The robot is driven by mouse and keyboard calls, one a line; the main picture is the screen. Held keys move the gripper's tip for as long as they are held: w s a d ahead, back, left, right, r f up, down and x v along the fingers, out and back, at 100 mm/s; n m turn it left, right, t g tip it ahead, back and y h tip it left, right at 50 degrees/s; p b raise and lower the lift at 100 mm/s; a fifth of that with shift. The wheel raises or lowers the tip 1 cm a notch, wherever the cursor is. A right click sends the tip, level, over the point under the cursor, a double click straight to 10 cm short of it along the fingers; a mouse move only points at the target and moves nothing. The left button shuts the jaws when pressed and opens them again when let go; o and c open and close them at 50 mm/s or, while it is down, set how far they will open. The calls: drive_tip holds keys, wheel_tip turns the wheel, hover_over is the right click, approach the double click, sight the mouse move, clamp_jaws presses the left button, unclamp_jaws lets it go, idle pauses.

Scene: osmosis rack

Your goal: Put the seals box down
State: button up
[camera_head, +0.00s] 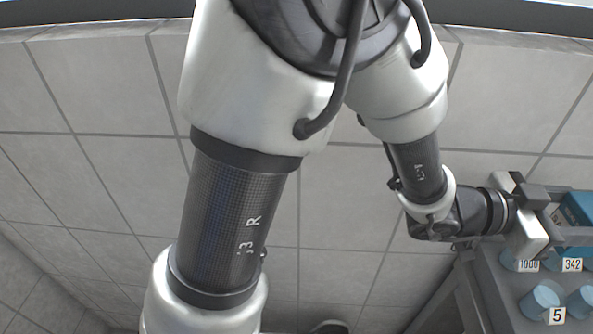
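My gripper (562,215) is at the right edge of the head view, above a grey rack. A blue box (577,209), which looks like the seals box, sits between its two fingers, and the gripper appears shut on it. The box is cut off by the frame edge, so its far side and any label are hidden. I cannot tell how far its underside is from the rack.
The grey rack (492,285) at the lower right holds several light-blue cylinders (539,301). White tags on it read 1000, 342 and 5. My arm crosses the middle of the view. Grey tiled floor (90,90) lies clear to the left.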

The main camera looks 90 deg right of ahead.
wheel_tip(320, 180, down, 7)
drive_tip(key=shift+r+b, duration=0.2)
drive_tip(key=shift+b, duration=0.2)
drive_tip(key=shift+f+b, duration=0.6)
drive_tip(key=shift+b, duration=0.25)
drive_tip(key=shift+r, duration=0.1)
drive_tip(key=o, duration=1.2)
drive_tip(key=shift+c, duration=0.2)
